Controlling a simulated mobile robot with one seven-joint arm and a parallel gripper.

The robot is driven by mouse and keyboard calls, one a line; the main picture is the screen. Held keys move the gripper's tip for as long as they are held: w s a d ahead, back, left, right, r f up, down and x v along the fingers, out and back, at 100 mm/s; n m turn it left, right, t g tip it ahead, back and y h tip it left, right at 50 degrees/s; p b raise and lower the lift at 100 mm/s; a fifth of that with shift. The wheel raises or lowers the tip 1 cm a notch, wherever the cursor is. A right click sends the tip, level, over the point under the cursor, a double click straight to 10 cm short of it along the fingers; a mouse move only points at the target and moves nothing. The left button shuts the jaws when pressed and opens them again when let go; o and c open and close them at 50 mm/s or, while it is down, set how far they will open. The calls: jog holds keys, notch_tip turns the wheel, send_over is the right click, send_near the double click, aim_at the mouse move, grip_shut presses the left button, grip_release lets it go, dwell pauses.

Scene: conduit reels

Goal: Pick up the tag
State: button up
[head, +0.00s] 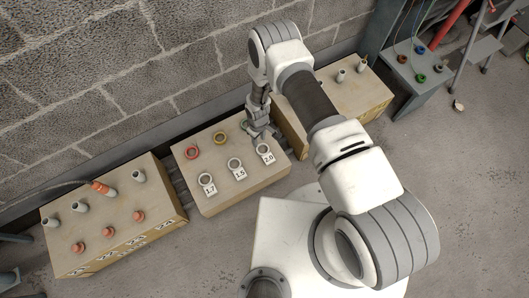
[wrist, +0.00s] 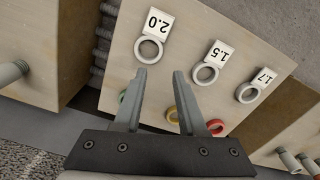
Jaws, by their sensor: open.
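Three white tags lie on the middle box, each with a pale ring: the 2.0 tag (head: 268,157), the 1.5 tag (head: 240,173) and the 1.7 tag (head: 210,190). In the wrist view the 2.0 tag (wrist: 158,20), the 1.5 tag (wrist: 219,53) and the 1.7 tag (wrist: 264,78) show upside down. My gripper (wrist: 160,74) is open and empty, pointing down over the box. Its fingertips appear just below the 2.0 tag's ring (wrist: 148,50) in the wrist view. In the head view my gripper (head: 261,134) is beside the 2.0 tag, on the wall side.
A red ring (head: 192,152), a yellow ring (head: 220,138) and a partly hidden green ring (head: 244,124) lie on the middle box (head: 223,196). A left box (head: 110,205) and a right box (head: 365,98) carry grey stubs. A block wall (head: 120,80) stands behind.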

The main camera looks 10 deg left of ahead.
jog(key=b, duration=0.2)
send_over(261, 154)
jog(key=f, duration=0.6)
jog(key=shift+w+a+f, duration=0.3)
jog(key=shift+a+f, duration=0.05)
jog(key=shift+f, duration=0.05)
jog(key=shift+s+d+f+b, duration=0.15)
jog(key=shift+f+b, duration=0.65)
jog(key=shift+f, duration=0.65)
jog(key=shift+s+d+f+b, duration=0.1)
jog(key=shift+f+b, duration=0.65)
jog(key=shift+f, duration=0.65)
grip_shut()
